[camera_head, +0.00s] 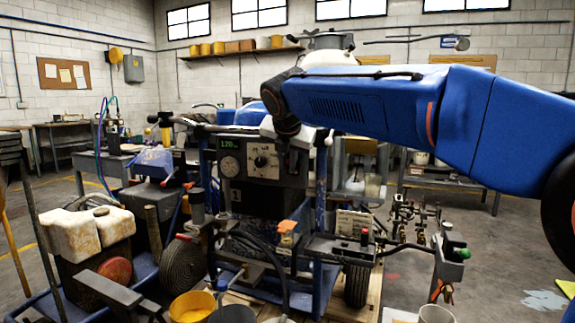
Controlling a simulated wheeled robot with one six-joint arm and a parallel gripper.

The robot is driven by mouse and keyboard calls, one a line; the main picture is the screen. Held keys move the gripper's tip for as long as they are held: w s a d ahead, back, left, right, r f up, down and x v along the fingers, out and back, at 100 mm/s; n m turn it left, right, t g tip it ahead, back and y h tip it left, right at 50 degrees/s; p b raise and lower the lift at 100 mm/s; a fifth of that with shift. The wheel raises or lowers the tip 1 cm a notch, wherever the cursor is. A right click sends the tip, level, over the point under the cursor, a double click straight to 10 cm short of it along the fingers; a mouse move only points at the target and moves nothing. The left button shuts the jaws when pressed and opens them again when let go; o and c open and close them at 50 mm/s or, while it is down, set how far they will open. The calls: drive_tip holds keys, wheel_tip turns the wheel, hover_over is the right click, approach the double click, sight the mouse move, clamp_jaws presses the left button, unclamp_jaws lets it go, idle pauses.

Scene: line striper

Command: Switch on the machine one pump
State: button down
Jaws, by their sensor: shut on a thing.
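Machine one is a line striper with a dark control panel (235,188) marked "1", near the middle of the head view. The panel has a green-lit display (229,145) reading about 120, a round gauge (229,166) and a dark knob (261,161) on a pale dial plate. My blue arm reaches in from the right. My gripper (291,160) points down at the right part of the panel, right of the knob. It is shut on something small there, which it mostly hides. I cannot make out the pump switch or its position.
An orange-capped part (287,227) and a hose sit below the panel. A bracket with a red button (365,236) and a green knob (461,254) juts out right. A yellow bucket (192,307) stands in front. Floor at right is mostly clear.

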drive_tip(key=shift+w+r, duration=0.1)
drive_tip(key=shift+r, duration=0.2)
drive_tip(key=c, duration=1.7)
unclamp_jaws()
drive_tip(key=shift+f, duration=0.15)
drive_tip(key=shift+c, duration=0.2)
drive_tip(key=v, duration=1.7)
drive_tip(key=shift+r, duration=0.35)
drive_tip(key=shift+d, duration=0.15)
